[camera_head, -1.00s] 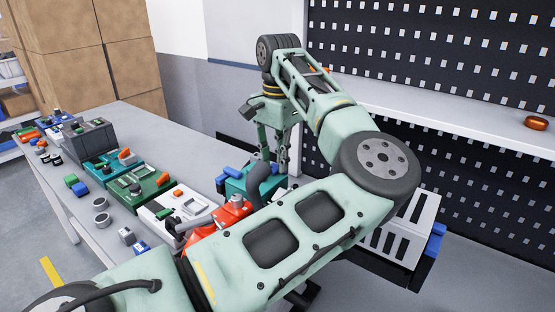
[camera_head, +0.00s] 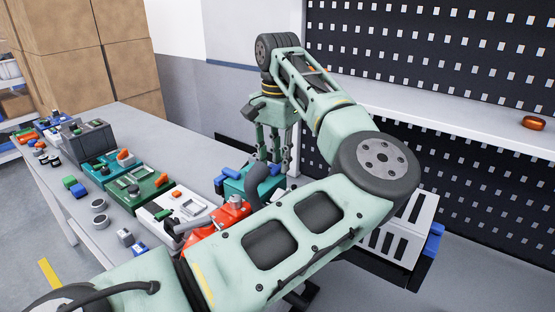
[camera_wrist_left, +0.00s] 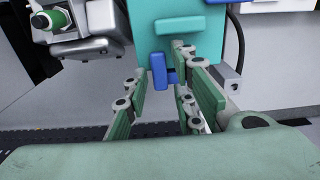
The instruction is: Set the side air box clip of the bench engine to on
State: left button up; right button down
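The bench engine (camera_head: 222,215) has a red body with a dark bent hose and a teal air box (camera_head: 236,186), with blue parts at its left edge. My left gripper (camera_head: 273,160) hangs fingers-down above and behind the engine. In the wrist view its green fingers (camera_wrist_left: 165,85) are apart, with the blue clip between them; contact cannot be told. My right gripper is not in view.
The grey bench (camera_head: 150,130) carries green and white units (camera_head: 182,207), a dark grey box (camera_head: 88,138) and small loose parts. My left arm covers the near right part. A black perforated panel (camera_head: 430,50) and shelf stand behind. A white slotted box (camera_head: 400,235) is at the right.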

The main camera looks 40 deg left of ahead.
aim_at(277, 167)
pick_arm(q)
jog(key=shift+o, duration=0.5)
jog(key=shift+f, duration=0.1)
notch_tip(277, 167, up, 12)
dwell(0.6)
